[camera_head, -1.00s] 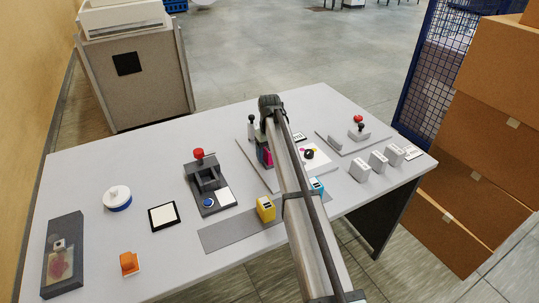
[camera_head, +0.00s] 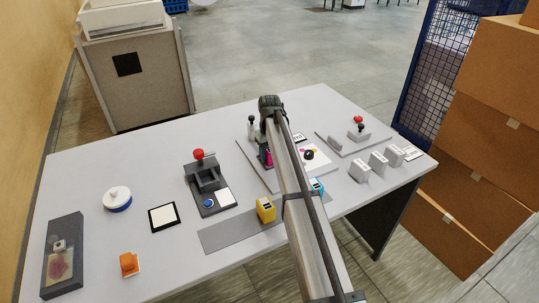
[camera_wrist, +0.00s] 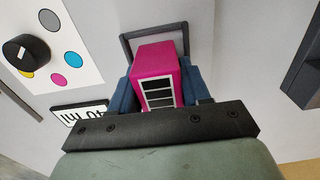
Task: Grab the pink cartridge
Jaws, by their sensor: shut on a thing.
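The pink cartridge (camera_wrist: 152,61) is a magenta block with a black-and-white label, in the middle of the wrist view. My gripper (camera_wrist: 158,84) is shut on it, with a blue finger on each side. A dark grey frame (camera_wrist: 125,43) surrounds the cartridge's far end; I cannot tell whether they touch. In the head view a small part of the pink cartridge (camera_head: 268,159) shows beside my arm, over the grey plate. My gripper (camera_head: 264,148) is mostly hidden there by the arm.
A yellow cartridge (camera_head: 265,209) and a partly covered cyan one (camera_head: 316,188) stand on a grey strip (camera_head: 222,236). A black knob (camera_head: 309,154) is on a panel with coloured dots. A red-topped device (camera_head: 203,178) stands to the left, several white blocks (camera_head: 379,161) to the right.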

